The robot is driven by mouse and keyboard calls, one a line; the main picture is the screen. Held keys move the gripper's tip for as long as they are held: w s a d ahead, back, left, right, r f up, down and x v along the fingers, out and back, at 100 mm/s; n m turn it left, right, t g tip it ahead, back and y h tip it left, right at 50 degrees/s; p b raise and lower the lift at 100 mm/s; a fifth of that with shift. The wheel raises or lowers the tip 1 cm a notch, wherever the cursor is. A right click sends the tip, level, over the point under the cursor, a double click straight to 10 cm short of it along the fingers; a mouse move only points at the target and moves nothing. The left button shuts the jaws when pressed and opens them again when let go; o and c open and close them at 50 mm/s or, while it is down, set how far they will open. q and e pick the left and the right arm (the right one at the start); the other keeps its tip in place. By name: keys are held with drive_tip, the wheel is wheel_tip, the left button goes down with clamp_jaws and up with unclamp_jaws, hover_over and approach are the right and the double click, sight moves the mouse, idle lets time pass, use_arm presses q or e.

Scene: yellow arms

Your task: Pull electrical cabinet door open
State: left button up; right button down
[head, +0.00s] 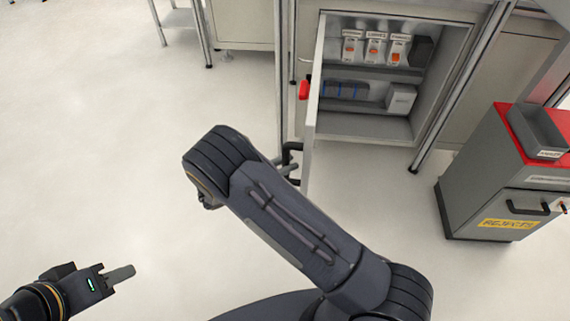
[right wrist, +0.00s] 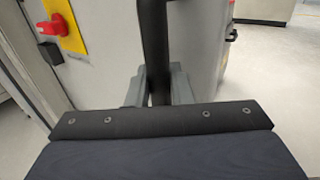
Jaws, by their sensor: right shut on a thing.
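The electrical cabinet (head: 458,75) stands at the top right of the head view. Its door (head: 314,100) is swung outward and seen nearly edge-on, so the shelves inside show. A red knob (head: 304,90) sits on the door's outer face; in the right wrist view the red knob (right wrist: 62,29) is on a yellow plate. The black door handle (right wrist: 154,45) runs upright between the fingers of my right gripper (right wrist: 160,88), which is shut on it. In the head view my arm mostly hides that gripper. My left gripper (head: 120,274) is at the lower left, away from the cabinet; its finger gap does not show clearly.
The cabinet shelves hold several labelled breakers (head: 375,48) and a white box (head: 400,98). A grey reject bin (head: 490,190) with a red top stands at the right. A bench leg (head: 202,35) is at the top left. The floor at left is clear.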

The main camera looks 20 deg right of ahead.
drive_tip(key=shift+w, duration=0.1)
drive_tip(key=c, duration=1.3)
unclamp_jaws()
drive_tip(key=a, duration=0.5)
drive_tip(key=s+a+p, duration=0.1)
drive_tip(key=a, duration=0.1)
drive_tip(key=shift+a, duration=0.3)
drive_tip(key=shift+a, duration=0.1)
